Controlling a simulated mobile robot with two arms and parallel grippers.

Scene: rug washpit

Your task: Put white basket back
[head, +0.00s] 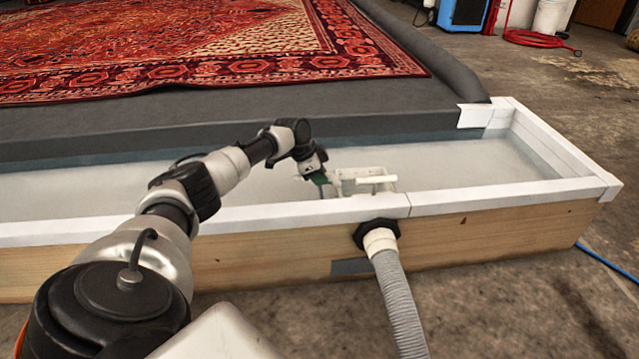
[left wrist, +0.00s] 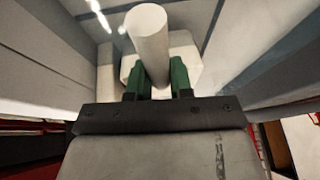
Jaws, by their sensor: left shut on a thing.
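The white basket (head: 364,181) is in the white-lined trough, near its front wall and just behind the hose fitting. Its lower part is hidden by the front rim. My left gripper (head: 323,181) reaches down over the rim to the basket's left side. In the left wrist view, the green fingers of my left gripper (left wrist: 157,78) are shut on a round white bar of the basket (left wrist: 149,35). I cannot tell whether the basket touches the trough floor. My right gripper is not in view.
The trough (head: 480,200) has a raised white rim and a wooden front. A grey hose (head: 400,305) leaves its front. A red patterned rug (head: 220,45) lies on the grey platform behind. The trough's right end is clear.

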